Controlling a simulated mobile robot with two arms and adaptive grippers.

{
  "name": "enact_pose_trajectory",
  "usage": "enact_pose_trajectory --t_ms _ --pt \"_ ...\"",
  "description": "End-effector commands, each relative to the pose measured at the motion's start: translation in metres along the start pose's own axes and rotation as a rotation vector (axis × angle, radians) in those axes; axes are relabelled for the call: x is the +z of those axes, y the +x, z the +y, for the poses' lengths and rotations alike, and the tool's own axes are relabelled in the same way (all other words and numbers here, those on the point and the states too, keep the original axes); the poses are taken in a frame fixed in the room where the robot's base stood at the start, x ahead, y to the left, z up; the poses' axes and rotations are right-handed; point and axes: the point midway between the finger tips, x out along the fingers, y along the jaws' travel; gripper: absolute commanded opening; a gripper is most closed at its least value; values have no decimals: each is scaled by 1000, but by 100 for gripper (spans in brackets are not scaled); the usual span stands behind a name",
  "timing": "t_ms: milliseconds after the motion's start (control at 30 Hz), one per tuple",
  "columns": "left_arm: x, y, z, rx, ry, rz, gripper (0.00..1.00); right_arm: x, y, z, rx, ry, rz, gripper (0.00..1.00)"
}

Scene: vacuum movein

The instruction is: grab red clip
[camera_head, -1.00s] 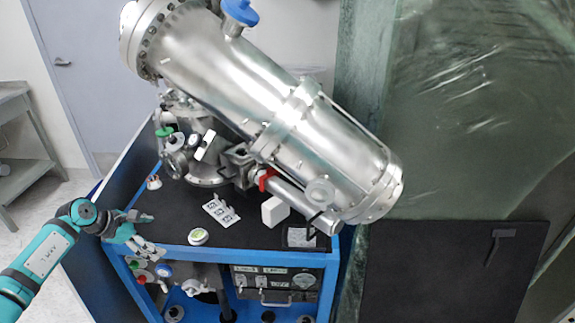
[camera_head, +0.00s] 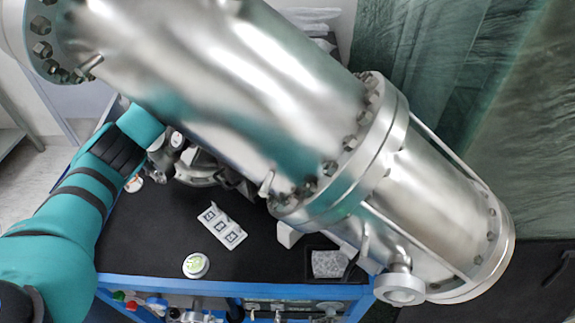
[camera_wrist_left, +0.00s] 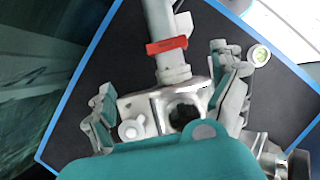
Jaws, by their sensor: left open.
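The red clip (camera_wrist_left: 167,46) shows in the left wrist view as a small red band across a grey pipe, near the flange that joins the pipe to a metal block. My left gripper (camera_wrist_left: 164,74) is open, with one finger on each side of the pipe. Its fingers are apart from the clip, which lies just ahead between their tips. In the head view, my left arm (camera_head: 75,215) reaches in from the left behind the big steel cylinder (camera_head: 230,75). The cylinder hides the gripper and the clip there. My right gripper is not in view.
The black cart top (camera_head: 150,230) has a blue edge. A white label plate (camera_head: 222,227) and a round green-and-white disc (camera_head: 196,265) lie on it. The steel cylinder hangs low over the cart, leaving limited room beneath.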

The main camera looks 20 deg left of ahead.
Motion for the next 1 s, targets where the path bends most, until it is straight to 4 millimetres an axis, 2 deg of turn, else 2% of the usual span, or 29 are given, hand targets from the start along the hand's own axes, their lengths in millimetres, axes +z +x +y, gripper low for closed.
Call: enact_pose_trajectory --t_ms 133,300,433,667,833,1000 --pt "3 11 -5 -33 8 35 95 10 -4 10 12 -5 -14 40" --pt "3 41 -6 -34 6 33 95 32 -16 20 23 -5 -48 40" --pt "2 59 -7 -31 6 34 95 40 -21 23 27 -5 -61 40" --pt "3 75 -10 -31 6 33 95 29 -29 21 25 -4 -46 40" --pt "6 100 -16 -31 6 30 95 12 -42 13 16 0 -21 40" --pt "4 117 -16 -28 5 33 95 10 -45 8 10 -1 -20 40"
